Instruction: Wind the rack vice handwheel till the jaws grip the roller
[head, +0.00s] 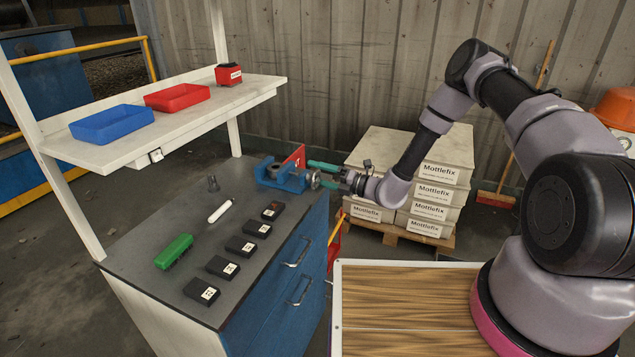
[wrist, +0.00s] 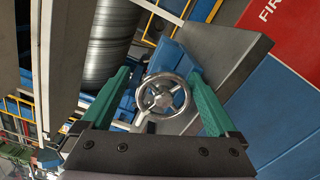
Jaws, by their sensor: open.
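The blue vice (head: 283,175) sits at the far right corner of the dark bench top. Its silver handwheel (head: 314,179) faces my arm. In the wrist view the handwheel (wrist: 163,93) lies between the two green fingers of my gripper (wrist: 158,77), spokes and rim showing. My gripper (head: 314,173) is open, with one finger on each side of the wheel. I cannot tell whether a roller is between the vice jaws. A white cylinder (head: 221,211) lies on the bench.
Several black labelled blocks (head: 240,246) and a green block (head: 174,251) are on the bench. A shelf (head: 180,120) above holds blue and red trays. Stacked boxes (head: 440,175) stand behind my arm. A large ribbed pipe (wrist: 110,40) shows in the wrist view.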

